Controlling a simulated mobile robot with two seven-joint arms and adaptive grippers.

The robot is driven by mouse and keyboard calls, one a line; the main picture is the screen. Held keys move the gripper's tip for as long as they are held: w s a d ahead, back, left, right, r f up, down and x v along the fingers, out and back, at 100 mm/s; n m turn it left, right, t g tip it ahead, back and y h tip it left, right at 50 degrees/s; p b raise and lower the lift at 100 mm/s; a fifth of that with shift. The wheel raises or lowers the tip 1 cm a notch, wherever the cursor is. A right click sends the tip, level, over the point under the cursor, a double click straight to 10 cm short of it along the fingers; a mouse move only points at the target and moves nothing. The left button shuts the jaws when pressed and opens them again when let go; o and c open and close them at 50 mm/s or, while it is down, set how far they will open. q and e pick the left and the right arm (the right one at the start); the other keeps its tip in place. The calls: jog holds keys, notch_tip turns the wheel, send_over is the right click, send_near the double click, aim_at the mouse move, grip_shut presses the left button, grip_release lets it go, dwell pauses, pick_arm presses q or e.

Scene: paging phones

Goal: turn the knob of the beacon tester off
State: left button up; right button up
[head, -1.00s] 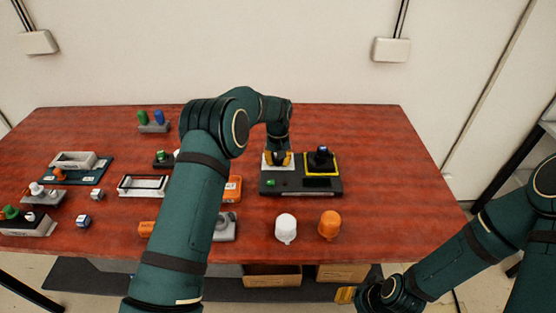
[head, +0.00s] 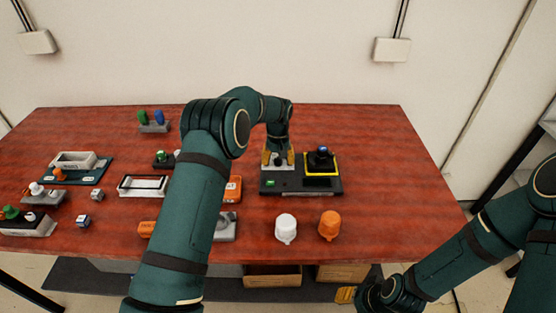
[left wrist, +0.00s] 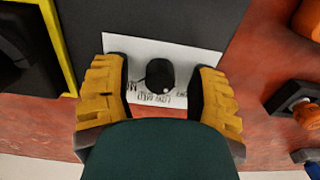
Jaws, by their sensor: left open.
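The beacon tester (head: 297,189) is a dark box at the right middle of the table, with a small green light at its front and a yellow-framed socket on its right. Its black knob (left wrist: 160,75) stands on a white printed plate (left wrist: 198,62) in the left wrist view. My left gripper (head: 278,163) is open over this plate. In the left wrist view its yellow fingers (left wrist: 160,95) are on either side of the knob, with a gap on both sides. My right gripper (head: 345,295) is low at the front, off the table edge; its finger opening is unclear.
A white cap (head: 285,227) and an orange cap (head: 329,225) stand in front of the tester. An orange device (head: 233,188) lies left of it. Several devices and small blocks fill the left side. The table's right end is clear.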

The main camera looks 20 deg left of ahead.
aim_at(278, 159)
pick_arm(q)
jog(key=shift+r, duration=0.1)
notch_tip(278, 159, up, 12)
dwell(0.5)
